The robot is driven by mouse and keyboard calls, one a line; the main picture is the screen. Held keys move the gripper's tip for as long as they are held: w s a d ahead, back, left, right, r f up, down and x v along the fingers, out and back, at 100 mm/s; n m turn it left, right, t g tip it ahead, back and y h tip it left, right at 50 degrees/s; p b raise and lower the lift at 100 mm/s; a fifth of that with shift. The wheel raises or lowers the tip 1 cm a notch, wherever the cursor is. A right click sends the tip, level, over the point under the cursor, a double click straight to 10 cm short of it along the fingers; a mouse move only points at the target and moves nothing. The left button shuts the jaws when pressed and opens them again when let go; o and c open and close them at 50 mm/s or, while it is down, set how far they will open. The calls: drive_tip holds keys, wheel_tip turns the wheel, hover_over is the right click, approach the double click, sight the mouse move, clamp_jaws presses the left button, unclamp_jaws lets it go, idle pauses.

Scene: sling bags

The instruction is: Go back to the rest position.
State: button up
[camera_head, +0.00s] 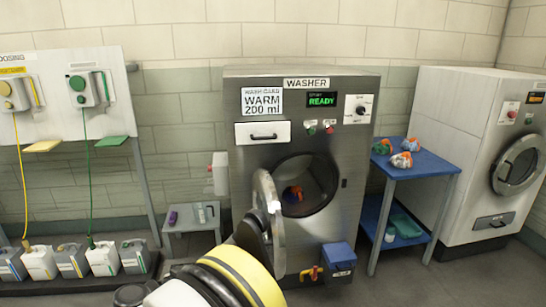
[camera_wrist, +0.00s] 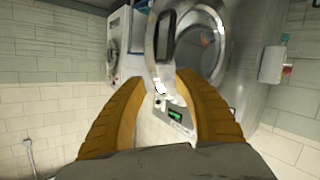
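My gripper (camera_wrist: 160,78) shows in the wrist view with its two orange-brown fingers spread apart and nothing clearly held between them. The steel washer door (camera_wrist: 163,58) is just beyond the fingertips; I cannot tell if a finger touches it. In the head view my yellow and black arm reaches up from the bottom, and it hides the gripper's fingers. The washer (camera_head: 305,95) stands ahead with its round door (camera_head: 278,235) swung open toward me. An orange and blue item (camera_head: 293,193) lies inside the drum. The washer's display reads READY.
A blue cart (camera_head: 425,172) with colourful bundles (camera_head: 401,160) stands right of the washer, beside a second machine (camera_head: 465,150). A small grey table (camera_head: 184,223) stands left. A dosing board (camera_head: 60,100) with several jugs (camera_head: 103,259) is farther left. A blue box (camera_head: 338,256) sits low in front.

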drive_tip(key=s+d+r+n+g+y, duration=0.2)
drive_tip(key=d+r, duration=0.3)
drive_tip(key=d, duration=0.6)
drive_tip(key=s+d+r+n+g+y, duration=0.1)
drive_tip(key=d+r+n+g+y, duration=0.1)
drive_tip(key=d+r, duration=0.65)
drive_tip(key=s+d+f+y, duration=0.1)
drive_tip(key=s+d+y, duration=0.2)
drive_tip(key=s+d, duration=0.3)
drive_tip(key=s+d+f+n+y, duration=0.1)
drive_tip(key=s+d+y, duration=0.2)
drive_tip(key=s, duration=1)
drive_tip(key=d, duration=0.3)
drive_tip(key=shift+s+d+f, duration=0.35)
drive_tip(key=shift+f, duration=0.05)
